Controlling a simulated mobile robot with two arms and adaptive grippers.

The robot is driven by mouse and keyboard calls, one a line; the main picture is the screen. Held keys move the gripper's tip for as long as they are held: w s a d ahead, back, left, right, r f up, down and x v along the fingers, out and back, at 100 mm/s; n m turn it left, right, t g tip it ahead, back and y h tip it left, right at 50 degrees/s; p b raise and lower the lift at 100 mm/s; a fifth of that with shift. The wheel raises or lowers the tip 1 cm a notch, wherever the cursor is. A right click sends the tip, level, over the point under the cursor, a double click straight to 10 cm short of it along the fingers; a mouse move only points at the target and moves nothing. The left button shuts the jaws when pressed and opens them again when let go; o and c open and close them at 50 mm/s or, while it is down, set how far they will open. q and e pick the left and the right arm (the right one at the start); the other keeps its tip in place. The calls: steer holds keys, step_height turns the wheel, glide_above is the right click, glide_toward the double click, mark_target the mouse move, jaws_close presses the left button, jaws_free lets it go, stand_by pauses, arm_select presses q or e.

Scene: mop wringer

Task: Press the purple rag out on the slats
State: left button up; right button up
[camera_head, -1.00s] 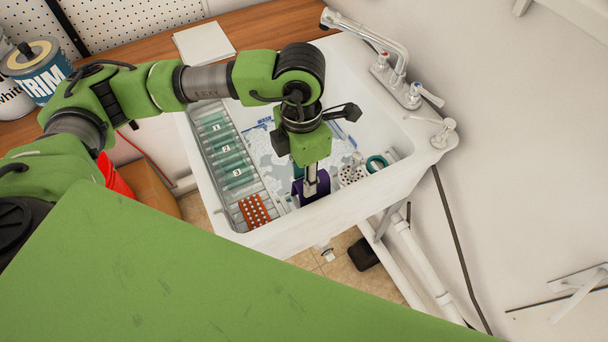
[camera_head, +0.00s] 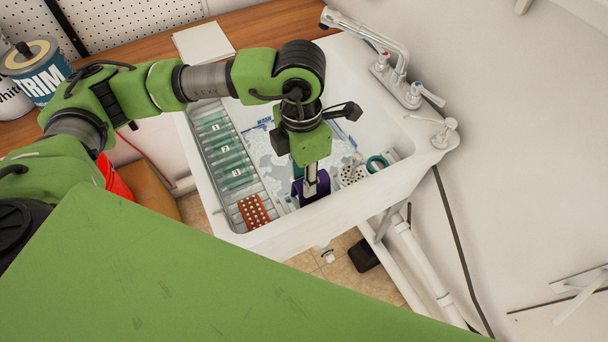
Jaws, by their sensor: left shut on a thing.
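My left gripper (camera_head: 311,190) points down into the near part of the white sink and is shut on the purple rag (camera_head: 299,196). The rag shows on both sides of the fingers; its lower part is hidden by the sink's near rim. The slats appear to be the rack along the sink's left side (camera_head: 205,150), with green numbered sections 1, 2 and 3 and a perforated orange piece (camera_head: 253,212) at its near end. The rag is to the right of this rack and apart from it. My right gripper is not in view.
The white sink (camera_head: 400,185) has a faucet (camera_head: 395,60) at its back right. A white perforated holder (camera_head: 352,175) and a teal ring (camera_head: 377,163) are right of my gripper. Paint cans (camera_head: 38,72) and a white sheet (camera_head: 203,42) are on the wooden counter (camera_head: 140,40).

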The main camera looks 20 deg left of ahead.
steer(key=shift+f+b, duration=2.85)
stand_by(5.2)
